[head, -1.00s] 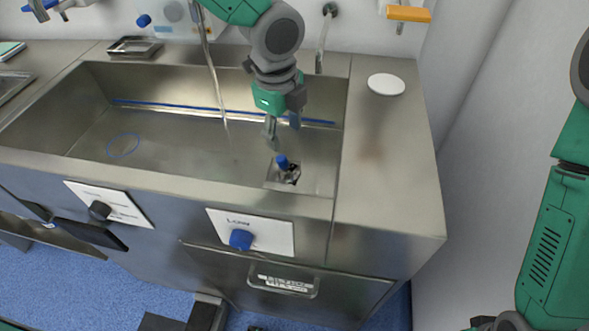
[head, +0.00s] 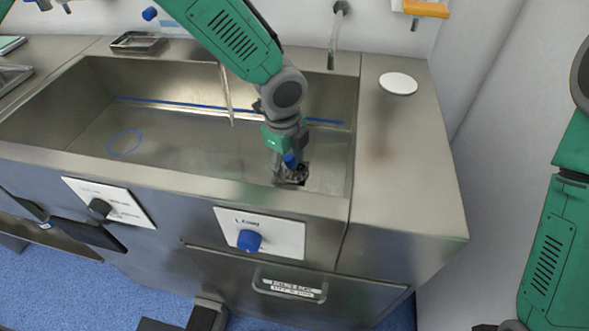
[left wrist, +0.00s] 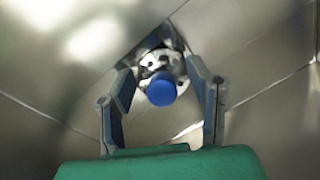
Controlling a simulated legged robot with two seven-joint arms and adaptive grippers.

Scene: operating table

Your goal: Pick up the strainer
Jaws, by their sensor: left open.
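The strainer (head: 294,175) sits in the recess at the right end of the sink floor. It is metal with holes and has a blue knob (head: 289,160) on top. In the left wrist view, the strainer (left wrist: 163,62) shows just beyond my fingers, with its blue knob (left wrist: 161,90) facing the camera. My left gripper (head: 284,157) is right above the strainer, pointing down. In the left wrist view, its two fingers (left wrist: 160,78) are apart, one on each side of the knob, with gaps visible. My right gripper is out of view.
The steel sink (head: 180,150) has walls around the strainer, with its front rim close by. A tap (head: 334,40) stands behind. A white disc (head: 398,83) lies on the clear right counter. A metal tray (head: 138,42) is at the back left.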

